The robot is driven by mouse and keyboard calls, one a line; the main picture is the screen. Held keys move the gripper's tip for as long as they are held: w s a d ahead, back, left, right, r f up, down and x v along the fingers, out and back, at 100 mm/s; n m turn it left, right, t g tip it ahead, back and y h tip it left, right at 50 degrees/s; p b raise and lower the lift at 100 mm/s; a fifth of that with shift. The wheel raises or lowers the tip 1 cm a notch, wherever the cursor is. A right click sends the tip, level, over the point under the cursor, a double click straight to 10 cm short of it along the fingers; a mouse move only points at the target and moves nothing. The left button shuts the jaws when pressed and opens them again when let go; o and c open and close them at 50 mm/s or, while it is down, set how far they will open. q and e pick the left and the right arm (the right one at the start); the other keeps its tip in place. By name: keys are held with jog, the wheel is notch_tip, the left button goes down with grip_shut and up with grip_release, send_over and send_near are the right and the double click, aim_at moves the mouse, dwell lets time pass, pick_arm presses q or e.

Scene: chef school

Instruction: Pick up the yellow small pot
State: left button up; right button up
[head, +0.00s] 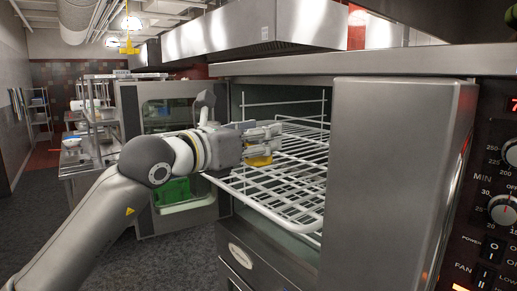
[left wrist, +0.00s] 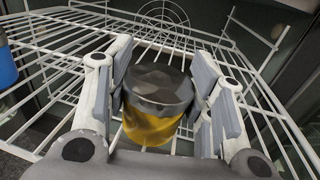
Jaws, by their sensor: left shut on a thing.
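The yellow small pot (left wrist: 155,120) shows in the left wrist view with a dark grey top, between the two fingers of my left gripper (left wrist: 163,75). In the head view, a yellow part of the pot (head: 258,161) shows just below my left gripper (head: 263,143). The gripper is shut on the pot, over the white wire rack (head: 285,201) of the open oven. I cannot tell whether the pot touches the rack. My right gripper is not in view.
In the head view, a steel oven panel (head: 390,185) stands right of the rack. A green crate (head: 172,191) is behind my left arm.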

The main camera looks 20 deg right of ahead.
pick_arm(q)
jog(key=shift+c, duration=0.8)
jog(key=shift+r, duration=0.1)
